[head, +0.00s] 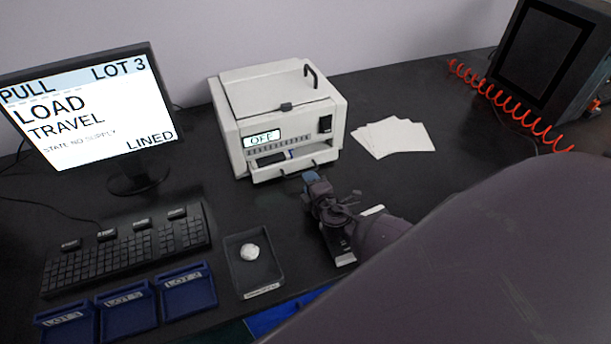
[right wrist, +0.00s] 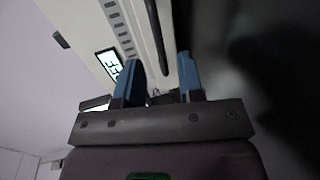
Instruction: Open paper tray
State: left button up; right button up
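The white machine (head: 280,115) stands at the back of the black table, with a small display reading OFF. Its low front tray (head: 268,174) has a pale front with a dark handle, and a recess with dark and blue parts shows above it. My right gripper (head: 311,178) is close in front of the tray's right part. In the right wrist view, the blue fingers of the right gripper (right wrist: 158,62) are apart, facing the white machine front (right wrist: 147,35) and a dark bar. Whether they touch the handle is unclear. My left gripper is out of view.
White paper sheets (head: 393,137) lie right of the machine. A monitor (head: 90,110), keyboard (head: 125,250), blue lot trays (head: 188,291) and a black dish (head: 255,272) with a white lump (head: 250,252) are left. A red coiled cord (head: 510,118) hangs at the right.

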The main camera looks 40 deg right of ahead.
jog(key=shift+v, duration=3.15)
